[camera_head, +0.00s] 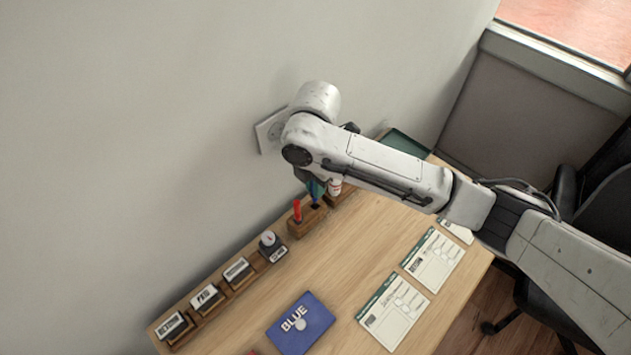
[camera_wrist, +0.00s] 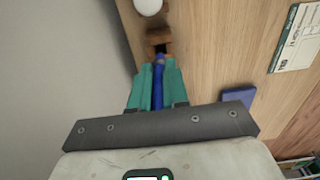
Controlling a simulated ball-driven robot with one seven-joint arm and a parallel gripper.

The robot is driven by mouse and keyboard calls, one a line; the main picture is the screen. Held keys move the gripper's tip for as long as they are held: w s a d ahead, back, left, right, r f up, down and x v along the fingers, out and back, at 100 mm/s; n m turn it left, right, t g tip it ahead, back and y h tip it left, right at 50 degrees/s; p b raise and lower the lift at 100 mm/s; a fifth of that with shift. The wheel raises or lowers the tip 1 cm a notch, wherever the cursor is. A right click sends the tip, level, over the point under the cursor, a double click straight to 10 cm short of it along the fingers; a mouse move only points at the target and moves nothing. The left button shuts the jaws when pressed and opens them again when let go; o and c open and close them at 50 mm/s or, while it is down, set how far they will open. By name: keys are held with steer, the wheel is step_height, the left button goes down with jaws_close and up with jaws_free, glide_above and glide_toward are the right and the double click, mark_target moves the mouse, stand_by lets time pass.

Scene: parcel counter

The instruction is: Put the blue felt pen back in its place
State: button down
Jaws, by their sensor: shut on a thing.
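The blue felt pen (camera_head: 315,194) is in my gripper (camera_head: 313,183), mostly hidden by the arm in the head view. In the wrist view the teal fingers of my gripper (camera_wrist: 156,70) are shut on both sides of the blue felt pen (camera_wrist: 158,85). The pen points at a dark slot in a wooden holder (camera_wrist: 157,36). In the head view its lower end is at the wooden holder (camera_head: 304,226), where a red pen (camera_head: 297,210) stands upright. I cannot tell how deep the blue pen's end is in the slot.
Several labelled stamps in wooden stands, one reading PAID (camera_head: 206,298), line the wall side. A blue case marked BLUE (camera_head: 301,323) and printed forms (camera_head: 393,311) lie on the counter. A white-topped object (camera_wrist: 149,6) stands close beyond the holder. The counter's middle (camera_head: 345,265) is clear.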

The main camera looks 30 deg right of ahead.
steer(key=shift+f+b, duration=1.45)
steer(key=shift+f, duration=0.9)
steer(key=c, duration=1.3)
jaws_free()
steer(key=shift+r, duration=0.1)
steer(key=shift+r+p, duration=2.4)
steer(key=shift+r, duration=0.15)
steer(key=o, duration=0.5)
